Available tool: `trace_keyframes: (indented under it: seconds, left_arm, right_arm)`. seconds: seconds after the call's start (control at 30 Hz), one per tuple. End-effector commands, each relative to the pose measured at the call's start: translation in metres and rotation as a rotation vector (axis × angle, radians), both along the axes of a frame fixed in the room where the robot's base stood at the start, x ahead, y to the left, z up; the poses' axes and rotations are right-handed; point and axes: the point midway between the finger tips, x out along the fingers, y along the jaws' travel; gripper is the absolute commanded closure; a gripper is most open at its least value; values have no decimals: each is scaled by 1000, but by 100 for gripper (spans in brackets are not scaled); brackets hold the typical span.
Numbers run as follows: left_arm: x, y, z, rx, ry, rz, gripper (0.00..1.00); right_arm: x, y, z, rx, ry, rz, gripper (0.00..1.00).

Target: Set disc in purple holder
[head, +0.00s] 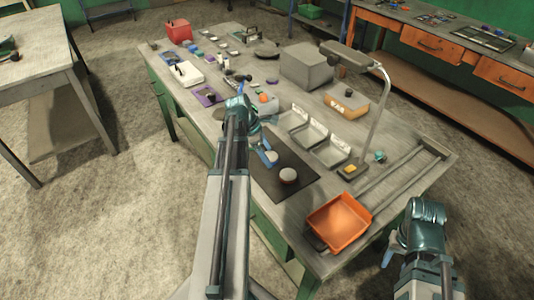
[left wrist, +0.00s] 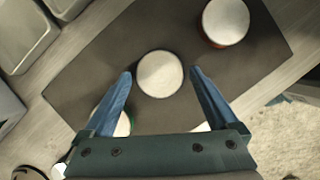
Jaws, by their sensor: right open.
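In the left wrist view a pale round disc (left wrist: 160,74) sits on a dark mat (left wrist: 95,62), between the spread blue fingertips of my left gripper (left wrist: 161,76), with gaps at both sides. In the head view this gripper (head: 267,156) is low over the mat, and the arm hides part of it. A second pale disc with a red rim (left wrist: 226,22) stands on the mat; it also shows in the head view (head: 288,175). A green-rimmed disc (left wrist: 124,126) is partly hidden by the left finger. A purple holder (head: 208,98) lies farther back on the table. My right gripper (head: 389,254) is open, off the table's right edge.
Grey trays (head: 292,118) stand right of the mat. An orange bin (head: 339,221) is at the near table corner. A lamp (head: 381,95) arches over the right side. A grey box (head: 307,66) and several small items crowd the far half.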

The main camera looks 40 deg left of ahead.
Motion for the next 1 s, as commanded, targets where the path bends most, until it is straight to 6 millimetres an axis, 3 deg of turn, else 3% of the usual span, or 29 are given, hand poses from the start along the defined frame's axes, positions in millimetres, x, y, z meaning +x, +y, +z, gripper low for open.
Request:
trace_keyframes:
  seconds: [0.47, 0.67, 1.0]
  left_arm:
    - [-1, 1, 8, 0, 0, 0, 0]
    - [-5, 6, 27, 0, 0, 0, 0]
    - [-18, 21, 77, 0, 0, 1, 0]
  right_arm:
    - [0, 0, 7, 0, 0, 0, 50]
    - [0, 0, 27, 0, 0, 0, 50]
    - [0, 0, 77, 0, 0, 0, 50]
